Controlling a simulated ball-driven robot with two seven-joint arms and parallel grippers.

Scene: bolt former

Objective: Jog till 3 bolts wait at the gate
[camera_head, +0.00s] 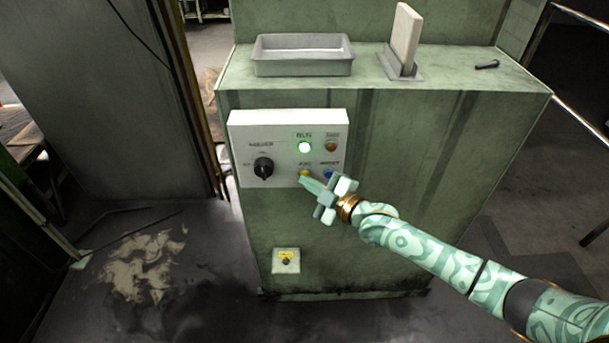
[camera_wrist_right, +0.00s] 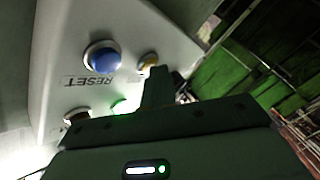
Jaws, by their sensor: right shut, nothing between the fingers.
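A white control panel (camera_head: 285,125) is on the front of the green machine. It carries a yellow jog button (camera_head: 305,173), a blue reset button (camera_head: 329,174), a green lit RUN lamp (camera_head: 304,147) and a black selector knob (camera_head: 263,167). My right gripper (camera_head: 306,182) is shut and empty, its tips just at the jog button; I cannot tell if they touch it. In the right wrist view the yellow button (camera_wrist_right: 148,59) shows partly behind the fingers, beside the blue reset button (camera_wrist_right: 102,57). One dark bolt (camera_head: 487,64) lies on the machine top. My left gripper is out of view.
An empty-looking grey metal tray (camera_head: 302,68) stands on the machine top at the left. A pale upright plate (camera_head: 405,38) stands between it and the bolt.

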